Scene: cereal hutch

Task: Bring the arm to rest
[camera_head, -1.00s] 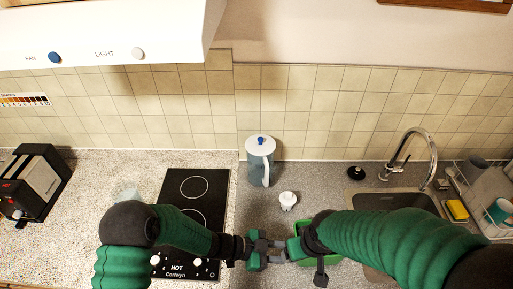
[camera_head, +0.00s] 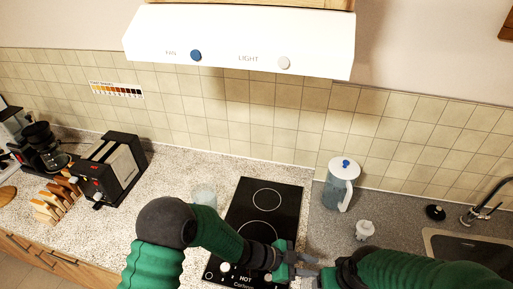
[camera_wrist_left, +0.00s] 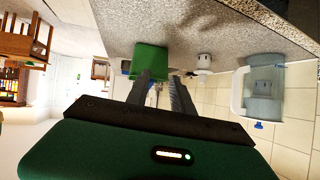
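My left arm comes in from the left and bends over the counter's front part. My left gripper (camera_head: 300,260) is over the right front edge of the cooktop and holds nothing that I can see. In the left wrist view its two fingers (camera_wrist_left: 163,88) stand apart with a gap between them. My right arm comes in from the lower right. Its gripper end (camera_head: 328,276) is close to the left gripper, at the bottom edge of the head view. Its fingers are too hidden to judge.
A black cooktop (camera_head: 265,205) lies under the left forearm. A lidded pitcher (camera_head: 340,186) and a small white item (camera_head: 364,230) stand to its right. A glass (camera_head: 204,196), toaster (camera_head: 112,167) and toast rack (camera_head: 57,197) are left.

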